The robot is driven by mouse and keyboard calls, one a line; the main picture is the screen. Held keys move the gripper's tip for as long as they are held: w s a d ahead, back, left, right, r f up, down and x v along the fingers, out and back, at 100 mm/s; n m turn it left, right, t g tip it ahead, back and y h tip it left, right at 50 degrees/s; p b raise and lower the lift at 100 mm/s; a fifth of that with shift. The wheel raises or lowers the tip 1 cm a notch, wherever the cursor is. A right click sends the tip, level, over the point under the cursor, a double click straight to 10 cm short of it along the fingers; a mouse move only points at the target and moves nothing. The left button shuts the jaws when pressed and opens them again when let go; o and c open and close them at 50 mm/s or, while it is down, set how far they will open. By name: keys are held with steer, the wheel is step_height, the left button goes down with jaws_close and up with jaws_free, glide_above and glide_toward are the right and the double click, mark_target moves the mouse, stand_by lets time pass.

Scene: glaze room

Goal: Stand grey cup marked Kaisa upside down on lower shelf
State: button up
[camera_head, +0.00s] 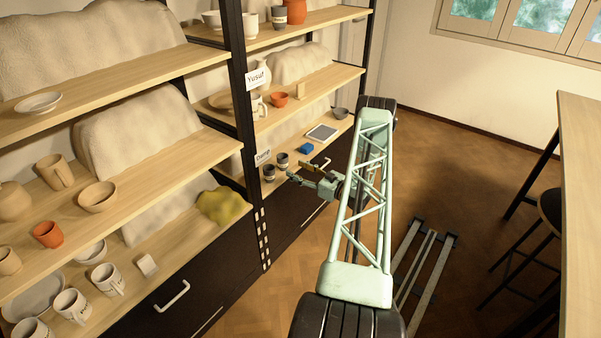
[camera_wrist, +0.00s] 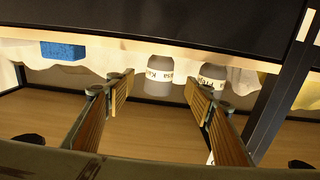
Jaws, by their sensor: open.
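The grey cup marked Kaisa (camera_wrist: 158,87) has a pale band with dark lettering. In the wrist view, which looks upside down, it shows between and beyond my fingers, apart from them. In the head view it appears to be the cup nearer the blue block (camera_head: 282,160), on the lower shelf (camera_head: 290,178). I cannot tell surely which way up it stands. A similar banded grey cup (camera_wrist: 212,76) is beside it, also in the head view (camera_head: 268,173); its name is unclear. My gripper (camera_head: 303,172) is open and empty in front of the shelf.
A blue block (camera_wrist: 63,50) and a tablet-like panel (camera_head: 322,132) lie along the same shelf. A dark post (camera_head: 243,110) with a Damp label (camera_head: 263,156) stands left of the cups. The shelf above (camera_head: 300,98) holds pottery. Dark drawers (camera_head: 300,225) are below.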

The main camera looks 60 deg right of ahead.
mark_target(287, 161)
steer(key=shift+w+d, duration=0.2)
steer(key=shift+w, duration=1.35)
steer(key=shift+w+d+b, duration=0.25)
steer(key=shift+w+b, duration=0.35)
steer(key=shift+w, duration=0.7)
steer(key=shift+w+d+b, duration=0.2)
steer(key=shift+w+b, duration=0.4)
steer(key=shift+w, duration=0.7)
steer(key=c, duration=0.9)
steer(key=shift+r, duration=0.15)
steer(key=shift+r+p, duration=0.45)
steer(key=shift+r, duration=0.65)
